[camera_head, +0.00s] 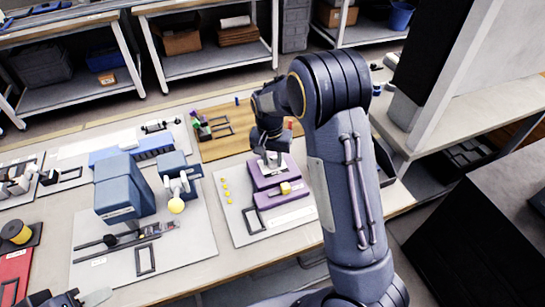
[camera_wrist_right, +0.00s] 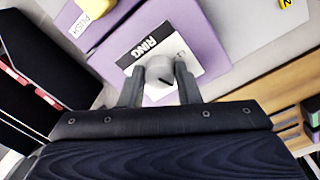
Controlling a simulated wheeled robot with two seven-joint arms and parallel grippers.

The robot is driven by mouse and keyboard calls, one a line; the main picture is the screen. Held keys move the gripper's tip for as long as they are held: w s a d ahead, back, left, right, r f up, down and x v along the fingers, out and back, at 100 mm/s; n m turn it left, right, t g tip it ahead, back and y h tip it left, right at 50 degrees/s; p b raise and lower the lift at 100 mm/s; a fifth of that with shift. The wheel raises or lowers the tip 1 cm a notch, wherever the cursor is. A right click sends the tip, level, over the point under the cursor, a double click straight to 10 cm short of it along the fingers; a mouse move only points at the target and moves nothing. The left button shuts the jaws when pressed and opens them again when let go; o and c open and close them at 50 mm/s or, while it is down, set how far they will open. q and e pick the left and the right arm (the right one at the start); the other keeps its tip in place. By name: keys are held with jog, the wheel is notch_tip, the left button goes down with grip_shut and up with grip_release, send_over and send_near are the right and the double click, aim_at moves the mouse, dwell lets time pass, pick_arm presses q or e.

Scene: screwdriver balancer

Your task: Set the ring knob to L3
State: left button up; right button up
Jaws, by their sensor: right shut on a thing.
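The ring knob (camera_wrist_right: 160,72) is a light grey round knob with a dark pointer line, on a black-and-white plate marked RING (camera_wrist_right: 140,52). The plate is on a purple unit (camera_wrist_right: 212,30), which also shows in the head view (camera_head: 262,180). My right gripper (camera_wrist_right: 160,90) is shut on the knob, one finger on each side. In the head view my right gripper (camera_head: 270,160) reaches down onto the purple unit and hides the knob. The scale marks are mostly covered, so the setting cannot be read. Part of my left gripper (camera_head: 90,298) shows at the bottom left; its jaws are unclear.
A yellow button (camera_head: 285,188) is on the lower purple part, with a PUSH label (camera_wrist_right: 79,25) near it. Several yellow pieces (camera_head: 226,190) lie left of the unit on a grey mat. A blue machine (camera_head: 120,185) stands further left. A wooden board (camera_head: 215,140) lies behind.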

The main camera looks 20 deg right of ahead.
aim_at(272, 159)
jog(key=m+p, duration=0.1)
jog(key=m, duration=0.4)
jog(key=shift+w+r, duration=0.1)
jog(key=m+p, duration=0.1)
jog(key=m, duration=0.4)
jog(key=shift+m, duration=0.3)
dwell(0.3)
jog(key=o, duration=1)
jog(key=r, duration=0.7)
jog(key=shift+w+r, duration=0.2)
jog(key=shift+r, duration=0.15)
